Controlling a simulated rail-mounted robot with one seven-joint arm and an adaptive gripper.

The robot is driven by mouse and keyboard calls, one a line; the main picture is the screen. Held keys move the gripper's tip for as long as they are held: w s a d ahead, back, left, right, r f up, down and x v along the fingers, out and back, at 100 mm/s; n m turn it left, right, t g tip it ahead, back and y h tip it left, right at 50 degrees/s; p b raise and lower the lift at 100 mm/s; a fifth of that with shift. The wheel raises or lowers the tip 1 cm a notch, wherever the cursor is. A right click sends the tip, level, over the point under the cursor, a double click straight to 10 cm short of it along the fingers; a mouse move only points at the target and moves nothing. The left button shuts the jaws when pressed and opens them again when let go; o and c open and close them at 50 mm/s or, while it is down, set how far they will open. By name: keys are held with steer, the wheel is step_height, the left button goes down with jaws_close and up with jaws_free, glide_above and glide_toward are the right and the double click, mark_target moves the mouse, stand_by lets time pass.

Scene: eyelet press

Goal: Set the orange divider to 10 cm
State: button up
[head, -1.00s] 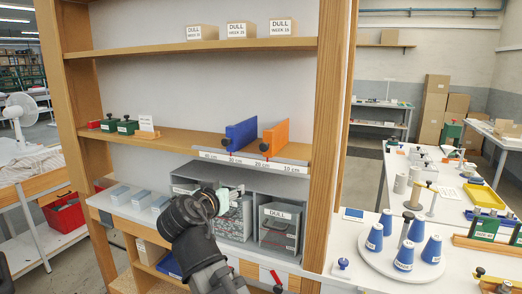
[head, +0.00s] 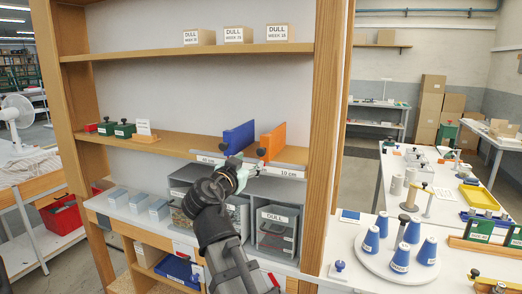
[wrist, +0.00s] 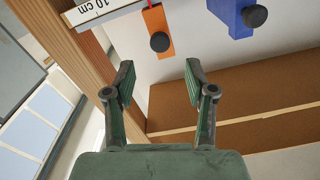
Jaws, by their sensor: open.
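The orange divider (head: 272,141) stands upright on the middle shelf, with a black knob at its front. In the wrist view the orange divider (wrist: 153,22) and its knob show at the top, beyond the fingertips. A scale strip (head: 290,173) on the shelf's front edge reads 10 cm at its right end; that label also shows in the wrist view (wrist: 88,11). The blue divider (head: 240,138) stands left of the orange one. My gripper (head: 244,167) is in front of the shelf edge, below the dividers and apart from them. Its fingers (wrist: 159,84) are open and empty.
A wooden upright (head: 322,130) closes the shelf on the right.

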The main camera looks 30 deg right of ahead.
mark_target(260, 153)
steer(key=p+x, duration=0.2)
steer(key=x, duration=0.7)
steer(key=shift+w+d, duration=0.2)
jaws_close()
